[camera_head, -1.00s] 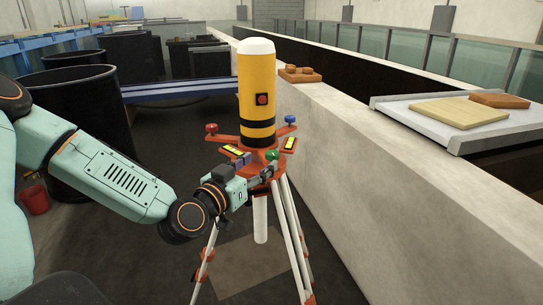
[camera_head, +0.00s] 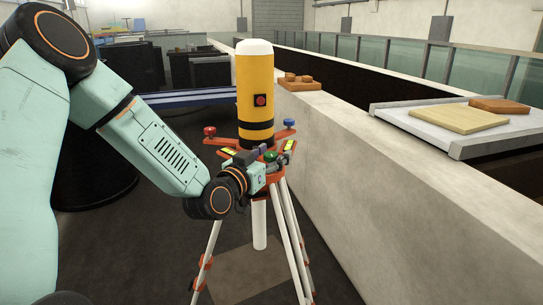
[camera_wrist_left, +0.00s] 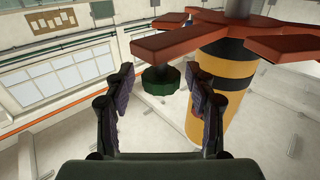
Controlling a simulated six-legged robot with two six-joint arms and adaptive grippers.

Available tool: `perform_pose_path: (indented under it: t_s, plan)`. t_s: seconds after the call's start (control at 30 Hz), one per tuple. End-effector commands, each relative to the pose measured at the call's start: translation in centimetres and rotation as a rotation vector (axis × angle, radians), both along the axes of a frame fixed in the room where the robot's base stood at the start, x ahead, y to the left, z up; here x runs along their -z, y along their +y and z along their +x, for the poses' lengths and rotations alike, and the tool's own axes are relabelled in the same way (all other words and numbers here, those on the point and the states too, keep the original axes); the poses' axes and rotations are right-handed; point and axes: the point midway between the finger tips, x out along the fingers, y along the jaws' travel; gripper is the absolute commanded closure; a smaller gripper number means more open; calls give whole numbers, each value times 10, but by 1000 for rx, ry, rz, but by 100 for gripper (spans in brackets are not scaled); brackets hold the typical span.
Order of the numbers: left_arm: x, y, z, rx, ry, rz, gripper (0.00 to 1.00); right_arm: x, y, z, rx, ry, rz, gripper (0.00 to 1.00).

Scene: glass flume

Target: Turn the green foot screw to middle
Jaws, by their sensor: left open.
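The green foot screw (camera_head: 270,156) sits on the near side of the orange base (camera_head: 258,166) of the yellow cylinder (camera_head: 255,92), which stands upright on a tripod. My left gripper (camera_head: 278,164) is at the base beside this screw. In the left wrist view, the green foot screw (camera_wrist_left: 160,79) lies between and just beyond my open fingers (camera_wrist_left: 162,88). Whether a finger touches it cannot be told. A red foot screw (camera_head: 209,131) and a blue one (camera_head: 290,123) show on other arms of the base. My right gripper is out of view.
White tripod legs (camera_head: 293,240) stand below the base. A pale wall (camera_head: 370,180) runs along the right, with a wooden piece (camera_head: 300,83) and a tray (camera_head: 440,125) on it. Dark tanks (camera_head: 100,165) stand behind my left arm. Floor around the tripod is clear.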

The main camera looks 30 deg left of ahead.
Motion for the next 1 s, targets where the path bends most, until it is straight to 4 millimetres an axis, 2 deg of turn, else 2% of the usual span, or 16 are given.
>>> perform_pose_path:
  t_s: [0.17, 0.8, 1.0]
  plan:
    - [0, 0, 0, 0, 0, 0, 44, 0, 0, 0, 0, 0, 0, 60]
    - [0, 0, 0, 0, 0, 1, 99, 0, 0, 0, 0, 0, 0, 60]
    - [1, -1, 0, -13, 1, 3, 100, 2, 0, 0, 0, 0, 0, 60]
